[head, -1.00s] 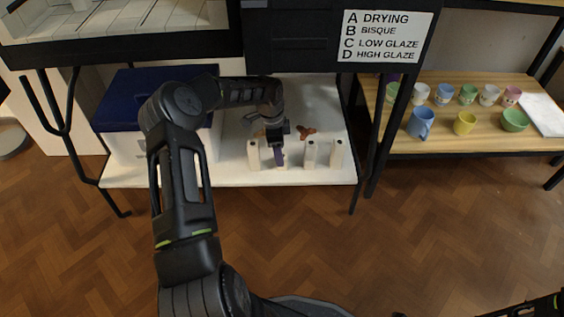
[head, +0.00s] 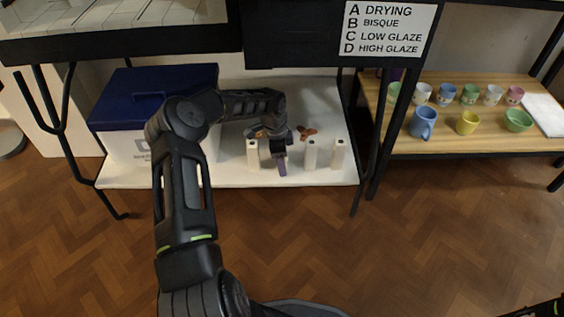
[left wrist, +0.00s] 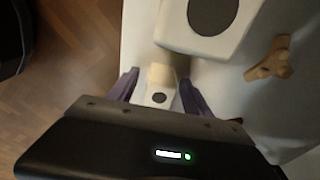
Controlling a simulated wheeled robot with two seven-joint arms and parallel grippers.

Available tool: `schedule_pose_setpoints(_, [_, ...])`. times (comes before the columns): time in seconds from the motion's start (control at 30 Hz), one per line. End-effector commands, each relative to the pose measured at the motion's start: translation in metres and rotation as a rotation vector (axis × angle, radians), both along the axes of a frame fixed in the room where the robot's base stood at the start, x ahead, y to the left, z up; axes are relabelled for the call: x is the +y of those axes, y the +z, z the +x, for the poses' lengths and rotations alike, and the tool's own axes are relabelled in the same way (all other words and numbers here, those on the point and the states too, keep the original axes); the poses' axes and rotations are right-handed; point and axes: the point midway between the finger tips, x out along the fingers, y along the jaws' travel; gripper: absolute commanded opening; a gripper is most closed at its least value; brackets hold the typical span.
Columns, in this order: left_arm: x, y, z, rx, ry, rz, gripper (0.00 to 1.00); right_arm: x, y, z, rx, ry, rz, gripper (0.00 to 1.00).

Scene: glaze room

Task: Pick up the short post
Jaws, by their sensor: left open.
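The short post is a small cream block with a dark hole in its top; in the left wrist view the short post (left wrist: 158,88) lies between my left gripper's purple fingers. My left gripper (left wrist: 160,80) is open, one finger on each side of it, with no clear contact visible. In the head view my left gripper (head: 281,164) is low over the white shelf, between cream posts, and hides the short post. My right gripper is not in view; only a bit of dark arm shows at the bottom right corner.
A taller post (left wrist: 205,30) stands close beside the gripper. Other posts stand left (head: 252,156) and right (head: 311,155) of it. A brown three-armed piece (head: 307,132) lies behind. A blue-lidded box (head: 150,95) fills the shelf's left; the shelf front (head: 230,180) is clear.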

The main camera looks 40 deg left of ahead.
Motion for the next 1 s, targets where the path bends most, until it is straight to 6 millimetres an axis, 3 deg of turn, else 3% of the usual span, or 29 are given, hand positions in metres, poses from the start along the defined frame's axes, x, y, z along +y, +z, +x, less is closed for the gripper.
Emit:
schedule_pose_setpoints(0.13, [0.0000, 0.0001, 0.0000, 0.000, 0.000, 0.000, 0.58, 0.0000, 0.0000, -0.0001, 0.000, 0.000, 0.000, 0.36])
schedule_pose_setpoints(0.83, [0.0001, 0.0000, -0.0001, 0.000, 0.000, 0.000, 0.01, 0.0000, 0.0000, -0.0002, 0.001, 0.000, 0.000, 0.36])
schedule_pose_setpoints(1.0, [0.0001, 0.0003, 0.0001, -0.001, 0.000, 0.001, 0.00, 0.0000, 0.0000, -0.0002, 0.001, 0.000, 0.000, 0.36])
